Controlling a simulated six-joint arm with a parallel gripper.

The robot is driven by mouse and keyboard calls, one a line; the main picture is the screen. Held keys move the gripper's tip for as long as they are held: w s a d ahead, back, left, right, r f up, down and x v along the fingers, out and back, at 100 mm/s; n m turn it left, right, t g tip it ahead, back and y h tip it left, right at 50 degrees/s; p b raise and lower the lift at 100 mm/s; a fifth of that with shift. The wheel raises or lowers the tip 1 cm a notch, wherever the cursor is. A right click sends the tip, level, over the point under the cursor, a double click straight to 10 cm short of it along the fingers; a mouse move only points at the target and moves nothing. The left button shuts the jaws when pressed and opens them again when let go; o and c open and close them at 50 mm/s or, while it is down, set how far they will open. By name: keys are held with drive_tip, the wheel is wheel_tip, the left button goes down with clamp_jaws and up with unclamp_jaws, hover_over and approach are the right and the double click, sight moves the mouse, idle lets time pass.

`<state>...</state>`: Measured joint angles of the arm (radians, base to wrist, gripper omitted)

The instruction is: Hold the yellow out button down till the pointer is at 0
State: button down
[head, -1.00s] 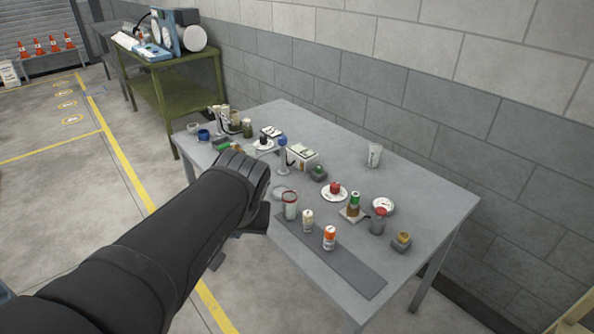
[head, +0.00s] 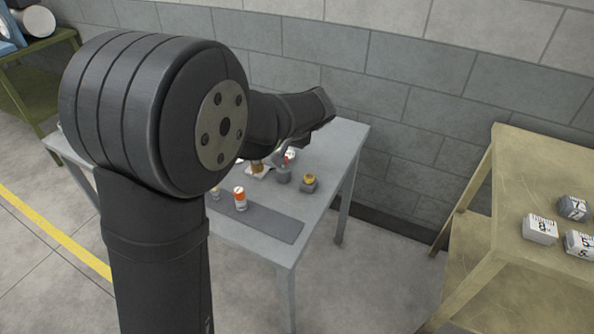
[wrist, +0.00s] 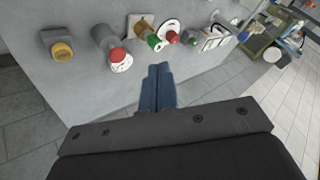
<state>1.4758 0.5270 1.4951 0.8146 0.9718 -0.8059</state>
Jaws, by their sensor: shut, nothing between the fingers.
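The yellow button (head: 309,177) sits on a small dark grey base at the table's right end; it also shows upper left in the wrist view (wrist: 62,50).
An orange-and-white can (head: 240,198) stands on a dark strip. A beige bench (head: 470,240) with numbered blocks stands at right. My arm hides the table's left part.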

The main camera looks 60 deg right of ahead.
drive_tip(key=m+h, duration=0.1)
hover_over(311, 179)
wheel_tip(311, 179, down, 4)
drive_tip(key=shift+s+d+t, duration=0.1)
drive_tip(key=shift+d+t, duration=0.05)
drive_tip(key=shift+t, duration=0.15)
drive_tip(key=shift+f, duration=4.35)
drive_tip(key=shift+f, duration=0.2)
drive_tip(key=shift+f, duration=0.25)
